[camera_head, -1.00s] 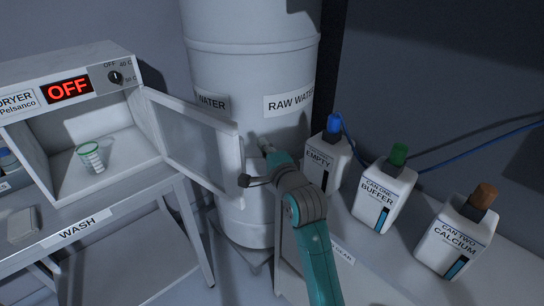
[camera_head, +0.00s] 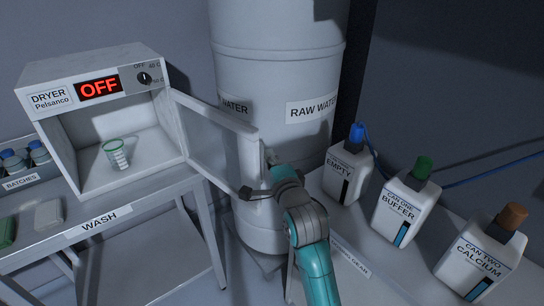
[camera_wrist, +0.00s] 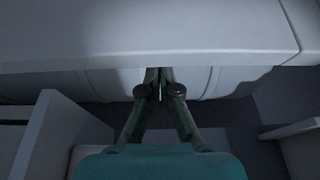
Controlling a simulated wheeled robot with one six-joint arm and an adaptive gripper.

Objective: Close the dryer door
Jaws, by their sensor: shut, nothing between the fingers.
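The dryer (camera_head: 98,122) stands on the wash bench at the left, its display reading OFF. Its door (camera_head: 213,140) is wide open, hinged on the dryer's right side and swung out to the right, with a pale frame and greyish pane. A cup with a green rim (camera_head: 116,154) stands inside the dryer. My gripper (camera_wrist: 160,84) is shut and empty. In the head view it is at the door's free edge, on the right side, mostly hidden behind my wrist. In the wrist view the fingertips reach a pale panel edge; I cannot tell whether they touch it.
The large raw water tank (camera_head: 280,70) stands behind the door. White jugs labelled EMPTY (camera_head: 343,175), BUFFER (camera_head: 405,210) and CALCIUM (camera_head: 482,258) stand on the right bench. Blue-capped bottles (camera_head: 38,152) sit left of the dryer.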

